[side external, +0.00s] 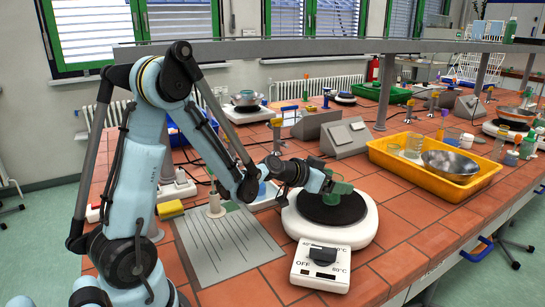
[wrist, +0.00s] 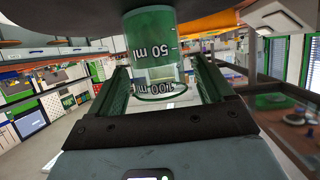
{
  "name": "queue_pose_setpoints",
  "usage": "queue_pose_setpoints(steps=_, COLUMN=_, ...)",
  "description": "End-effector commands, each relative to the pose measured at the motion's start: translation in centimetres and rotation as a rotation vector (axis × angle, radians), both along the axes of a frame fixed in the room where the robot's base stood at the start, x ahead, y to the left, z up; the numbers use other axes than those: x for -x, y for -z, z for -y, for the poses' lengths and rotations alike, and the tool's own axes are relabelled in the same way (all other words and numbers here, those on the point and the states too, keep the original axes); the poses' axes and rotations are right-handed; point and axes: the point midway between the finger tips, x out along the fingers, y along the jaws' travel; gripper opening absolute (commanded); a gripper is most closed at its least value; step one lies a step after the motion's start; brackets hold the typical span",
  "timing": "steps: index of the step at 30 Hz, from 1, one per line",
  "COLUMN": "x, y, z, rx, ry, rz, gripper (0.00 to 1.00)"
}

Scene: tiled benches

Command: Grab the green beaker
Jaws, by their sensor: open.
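The green beaker (side external: 342,188) is a see-through cup standing on the dark round plate of the white hotplate (side external: 300,222). In the wrist view the beaker (wrist: 150,45) appears upside down, with 50 ml and 100 ml marks. My gripper (side external: 327,183) is at the beaker's left side, low over the hotplate. In the wrist view my gripper (wrist: 162,68) is open, its two green fingers on either side of the beaker's near part. Whether either finger touches the beaker cannot be told. In the side view, my gripper hides part of the beaker.
A yellow tray (side external: 400,178) with a metal bowl (side external: 450,165) and glassware stands to the right. A grey control box (side external: 345,138) is behind the hotplate. A grey lined mat (side external: 225,245) lies to the left. Bare tiles (side external: 430,240) are free at the front right.

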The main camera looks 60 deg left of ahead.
Motion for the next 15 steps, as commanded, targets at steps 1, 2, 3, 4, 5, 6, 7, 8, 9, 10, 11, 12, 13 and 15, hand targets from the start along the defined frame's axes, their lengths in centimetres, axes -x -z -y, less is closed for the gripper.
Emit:
queue_pose_setpoints(steps=1, x=-0.6, y=0.2, z=0.1, rx=0.0, ry=0.001, rz=0.0, gripper=0.81)
queue_pose_setpoints(steps=2, x=-0.8, y=0.4, z=0.1, rx=0.001, ry=0.001, rz=0.0, gripper=0.81)
queue_pose_setpoints(steps=3, x=-1.1, y=0.5, z=0.1, rx=0.0, ry=0.0, rz=0.0, gripper=0.81)
queue_pose_setpoints(steps=4, x=-1.3, y=0.6, z=0.1, rx=0.0, ry=0.0, rz=0.0, gripper=0.81)
queue_pose_setpoints(steps=5, x=-1.5, y=0.6, z=0.1, rx=0.0, ry=-0.001, rz=0.0, gripper=0.81)
queue_pose_setpoints(steps=6, x=-1.6, y=0.7, z=0.1, rx=0.0, ry=-0.001, rz=0.0, gripper=0.81)
queue_pose_setpoints(steps=7, x=-1.7, y=0.7, z=0.1, rx=-0.001, ry=-0.002, rz=0.0, gripper=0.81)
queue_pose_setpoints(steps=8, x=-1.7, y=0.7, z=0.1, rx=-0.001, ry=-0.002, rz=0.0, gripper=0.81)
queue_pose_setpoints(steps=9, x=-1.7, y=0.7, z=0.1, rx=-0.001, ry=-0.002, rz=0.0, gripper=0.81)
queue_pose_setpoints(steps=10, x=-1.7, y=0.7, z=0.1, rx=0.0, ry=-0.002, rz=0.0, gripper=0.81)
queue_pose_setpoints(steps=11, x=-1.7, y=0.7, z=0.1, rx=0.0, ry=-0.002, rz=0.0, gripper=0.81)
queue_pose_setpoints(steps=12, x=-1.7, y=0.7, z=0.1, rx=0.0, ry=-0.002, rz=0.0, gripper=0.81)
queue_pose_setpoints(steps=13, x=-1.7, y=0.7, z=0.1, rx=0.0, ry=-0.002, rz=0.0, gripper=0.81)
queue_pose_setpoints(steps=15, x=-1.7, y=0.7, z=0.1, rx=0.0, ry=-0.002, rz=0.0, gripper=0.76)
